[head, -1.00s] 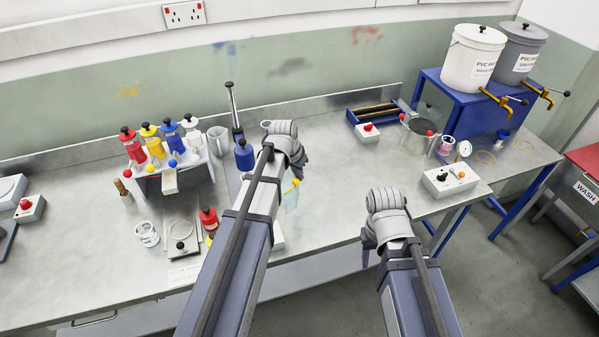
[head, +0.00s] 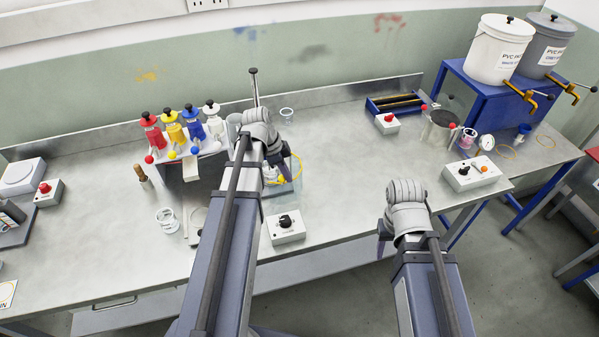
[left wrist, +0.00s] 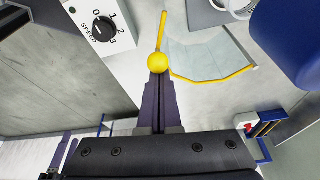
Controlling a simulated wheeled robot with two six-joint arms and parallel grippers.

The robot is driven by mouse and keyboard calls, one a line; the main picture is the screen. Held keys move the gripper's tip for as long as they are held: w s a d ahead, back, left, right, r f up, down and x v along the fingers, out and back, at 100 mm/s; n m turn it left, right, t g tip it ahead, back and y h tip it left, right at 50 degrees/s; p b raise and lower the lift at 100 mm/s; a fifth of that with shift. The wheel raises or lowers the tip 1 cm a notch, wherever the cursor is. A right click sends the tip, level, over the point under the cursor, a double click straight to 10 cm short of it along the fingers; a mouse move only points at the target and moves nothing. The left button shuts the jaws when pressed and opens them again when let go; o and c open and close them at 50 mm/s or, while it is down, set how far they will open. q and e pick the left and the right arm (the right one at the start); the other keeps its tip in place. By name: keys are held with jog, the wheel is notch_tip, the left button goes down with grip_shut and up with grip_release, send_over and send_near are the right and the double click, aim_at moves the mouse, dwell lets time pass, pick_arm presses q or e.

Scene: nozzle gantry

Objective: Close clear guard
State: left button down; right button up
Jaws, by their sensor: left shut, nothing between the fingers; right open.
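The clear guard is a see-through panel with yellow edging. In the left wrist view the guard (left wrist: 208,58) lies just beyond my fingers, with a yellow ball knob (left wrist: 157,63) at its near corner. In the head view the guard's yellow edge (head: 298,168) shows just right of my left wrist, partly hidden by it. My left gripper (head: 281,163) is shut and empty. In the left wrist view its fingertips (left wrist: 158,80) are right at the knob; I cannot tell whether they touch. My right gripper (head: 384,244) is open, in front of the bench edge, away from the guard.
A white speed-dial box (head: 287,226) sits at the bench front, near the guard. Coloured bottles (head: 173,128) stand on a rack to the left. A glass beaker (head: 167,220) stands on the bench. A white switch box (head: 470,175) is at right. Open bench lies between.

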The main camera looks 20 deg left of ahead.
pick_arm(q)
jog(key=w+a+m+g, duration=0.1)
jog(key=a+m, duration=0.2)
jog(key=a, duration=0.8)
jog(key=shift+a+m, duration=0.25)
jog(key=shift+m, duration=0.05)
dwell(0.3)
